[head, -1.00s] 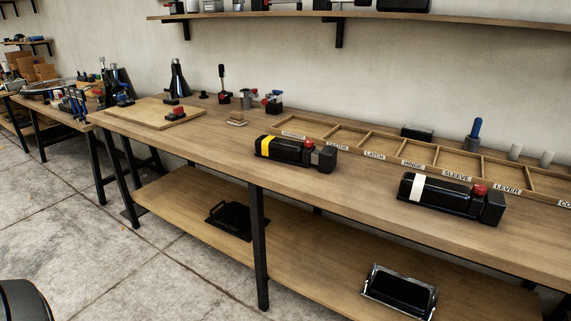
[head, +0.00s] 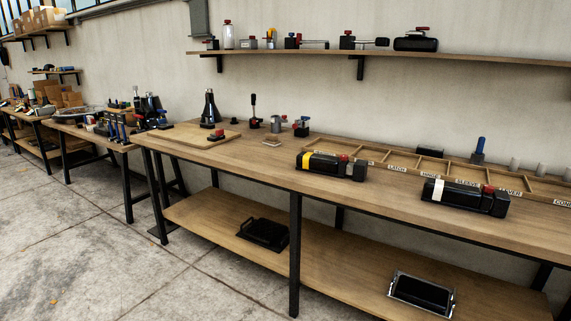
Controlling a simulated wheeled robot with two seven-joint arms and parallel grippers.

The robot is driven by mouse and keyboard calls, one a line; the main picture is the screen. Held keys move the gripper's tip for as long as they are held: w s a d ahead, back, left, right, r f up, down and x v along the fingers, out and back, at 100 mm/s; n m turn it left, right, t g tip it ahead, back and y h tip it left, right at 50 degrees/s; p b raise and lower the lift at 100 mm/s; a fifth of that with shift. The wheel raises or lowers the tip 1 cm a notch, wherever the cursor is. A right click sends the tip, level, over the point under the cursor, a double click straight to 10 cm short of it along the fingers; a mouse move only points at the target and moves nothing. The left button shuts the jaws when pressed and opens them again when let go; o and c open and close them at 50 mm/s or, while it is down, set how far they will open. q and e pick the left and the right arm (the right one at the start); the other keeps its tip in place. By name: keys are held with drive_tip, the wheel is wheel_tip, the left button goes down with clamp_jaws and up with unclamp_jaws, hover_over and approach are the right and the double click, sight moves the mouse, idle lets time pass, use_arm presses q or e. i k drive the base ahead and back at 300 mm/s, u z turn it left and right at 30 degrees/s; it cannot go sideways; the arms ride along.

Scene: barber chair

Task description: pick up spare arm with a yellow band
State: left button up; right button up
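The spare arm with a yellow band (head: 331,166) is a black padded piece lying near the front edge of the wooden workbench (head: 250,172), right of the picture's middle. It has a small red part on top toward its right end. A similar black spare arm with a white band (head: 466,197) lies farther right on the same bench. Neither of my grippers shows in the head view, and nothing is touching the yellow-banded arm.
A divided, labelled wooden tray (head: 433,168) lies behind the two arms. A board (head: 190,136) and small tools stand at the bench's left. The lower shelf (head: 340,270) holds black items. Open concrete floor (head: 100,260) lies in front at left.

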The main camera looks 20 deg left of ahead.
sight(330, 166)
drive_tip(key=u, duration=0.9)
drive_tip(key=i, duration=0.9)
drive_tip(key=u, duration=0.5)
drive_tip(key=i, duration=1.05)
drive_tip(key=z, duration=1.05)
drive_tip(key=i, duration=0.6)
drive_tip(key=z, duration=0.7)
drive_tip(key=k, duration=0.5)
drive_tip(key=u, duration=0.05)
drive_tip(key=i, duration=0.5)
drive_tip(key=z, duration=0.05)
